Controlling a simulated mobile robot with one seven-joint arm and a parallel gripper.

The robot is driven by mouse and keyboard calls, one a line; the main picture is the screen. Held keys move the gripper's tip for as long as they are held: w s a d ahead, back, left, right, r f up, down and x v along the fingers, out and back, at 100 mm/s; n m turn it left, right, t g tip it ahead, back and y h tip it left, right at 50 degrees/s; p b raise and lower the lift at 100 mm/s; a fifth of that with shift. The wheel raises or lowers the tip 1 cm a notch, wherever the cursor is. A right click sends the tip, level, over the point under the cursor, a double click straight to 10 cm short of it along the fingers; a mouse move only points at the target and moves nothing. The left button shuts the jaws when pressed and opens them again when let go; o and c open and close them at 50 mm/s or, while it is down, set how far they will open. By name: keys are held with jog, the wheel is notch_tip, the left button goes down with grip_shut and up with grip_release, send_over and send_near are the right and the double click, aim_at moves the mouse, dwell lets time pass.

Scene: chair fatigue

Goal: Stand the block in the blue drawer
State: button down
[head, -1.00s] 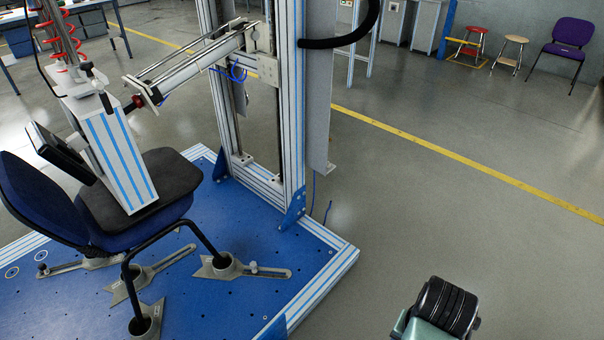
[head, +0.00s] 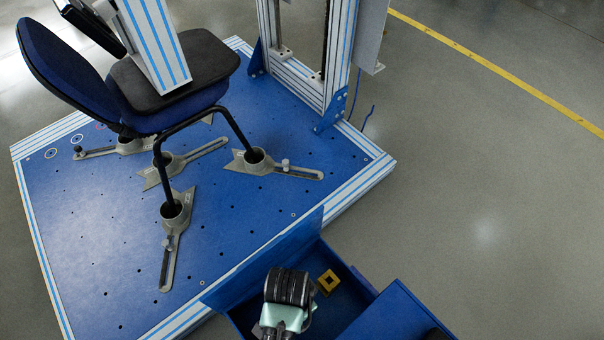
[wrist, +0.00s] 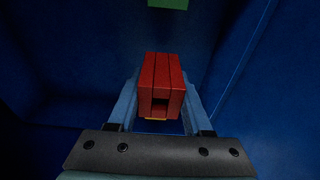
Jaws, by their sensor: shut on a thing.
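The block (wrist: 160,85) is red, with grooves along it and a dark notch in its near end. It shows in the wrist view between the two fingers of my gripper (wrist: 162,98), which is shut on it. Blue walls of the drawer (wrist: 250,75) surround it in that view. In the head view the open blue drawer (head: 344,324) is at the bottom centre, with my wrist over its left part. There my wrist hides the fingers and the block. I cannot tell whether the block touches the drawer floor.
A yellow square piece with a dark centre (head: 328,283) lies in the drawer, right of my wrist. A green patch (wrist: 168,4) shows at the wrist view's top edge. The blue test platform (head: 130,255) with a chair (head: 170,75) stands behind the drawer. Grey floor at right is clear.

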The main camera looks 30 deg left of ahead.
jog(key=shift+w+f+b, duration=0.1)
jog(key=shift+f+b, duration=0.8)
jog(key=shift+f, duration=2.2)
jog(key=shift+c, duration=1.6)
grip_release()
jog(key=shift+f, duration=0.15)
jog(key=r+p, duration=0.1)
jog(key=r, duration=0.3)
jog(key=s+r+p, duration=0.1)
jog(key=r, duration=0.3)
jog(key=r+p, duration=0.2)
jog(key=r, duration=0.2)
jog(key=shift+s+a+r, duration=0.15)
jog(key=shift+s+a, duration=0.1)
